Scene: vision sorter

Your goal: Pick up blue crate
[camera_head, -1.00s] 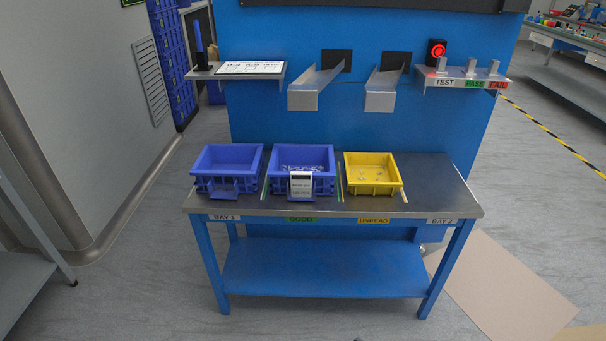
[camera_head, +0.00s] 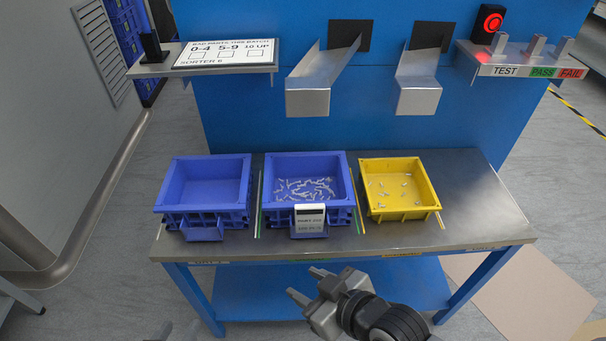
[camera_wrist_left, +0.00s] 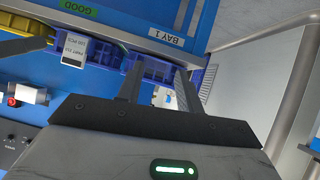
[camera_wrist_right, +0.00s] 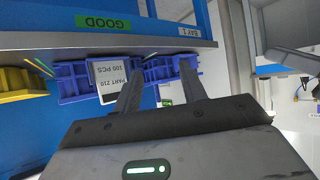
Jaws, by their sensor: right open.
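Two blue crates stand side by side on the bench. The left blue crate (camera_head: 203,216) looks empty. The middle blue crate (camera_head: 270,214) holds many small pale parts and has a white card (camera_head: 310,221) on its front. My right gripper (camera_head: 308,284) is open and empty, in front of the bench edge and below the middle crate in the head view. Its spread fingers also show in the right wrist view (camera_wrist_right: 162,68). My left gripper (camera_wrist_left: 159,68) has its fingers apart with nothing between them; in the head view only a faint bit shows at the bottom edge.
A yellow crate (camera_head: 403,213) with a few parts stands right of the middle crate. The bench top (camera_head: 480,210) is bare at the right. Two metal chutes (camera_head: 308,101) and a shelf with a sign (camera_head: 225,53) and a test shelf (camera_head: 520,70) hang above.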

